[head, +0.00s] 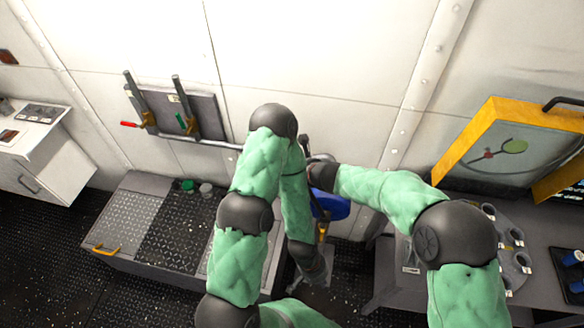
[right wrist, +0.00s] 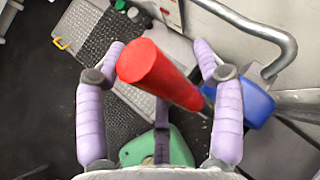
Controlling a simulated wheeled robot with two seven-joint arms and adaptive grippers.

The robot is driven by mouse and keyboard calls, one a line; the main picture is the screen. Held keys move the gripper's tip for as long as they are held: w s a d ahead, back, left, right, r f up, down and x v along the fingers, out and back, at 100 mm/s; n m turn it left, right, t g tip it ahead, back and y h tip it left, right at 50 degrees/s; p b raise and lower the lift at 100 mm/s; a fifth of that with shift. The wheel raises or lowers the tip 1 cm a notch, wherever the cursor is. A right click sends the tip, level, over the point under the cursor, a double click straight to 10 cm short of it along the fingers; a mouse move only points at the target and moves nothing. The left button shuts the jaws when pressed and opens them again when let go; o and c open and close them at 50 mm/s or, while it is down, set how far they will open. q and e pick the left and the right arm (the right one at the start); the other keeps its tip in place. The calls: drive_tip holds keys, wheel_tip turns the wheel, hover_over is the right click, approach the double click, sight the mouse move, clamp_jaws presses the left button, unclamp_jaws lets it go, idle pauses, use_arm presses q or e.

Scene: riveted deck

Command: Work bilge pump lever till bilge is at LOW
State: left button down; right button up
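A blue pump body (head: 328,205) stands low by the wall, partly behind my arms; it also shows in the right wrist view (right wrist: 246,102). A lever with a thick red grip (right wrist: 155,68) points up toward the right wrist camera. My right gripper (right wrist: 160,52) is open, with one lavender finger on each side of the red grip and visible gaps. In the head view the right gripper is hidden behind my left arm. My left gripper (head: 317,273) hangs low over the floor; its fingers are too unclear to judge.
Two wall levers (head: 180,100) sit on a panel at left. A low grey locker (head: 120,225) with a yellow handle lies below them. A yellow-framed board (head: 510,140) stands on the right-hand bench (head: 530,245). A bent grey pipe (right wrist: 275,35) runs close to the pump.

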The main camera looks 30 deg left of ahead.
drive_tip(key=shift+d, duration=0.1)
drive_tip(key=v, duration=1.2)
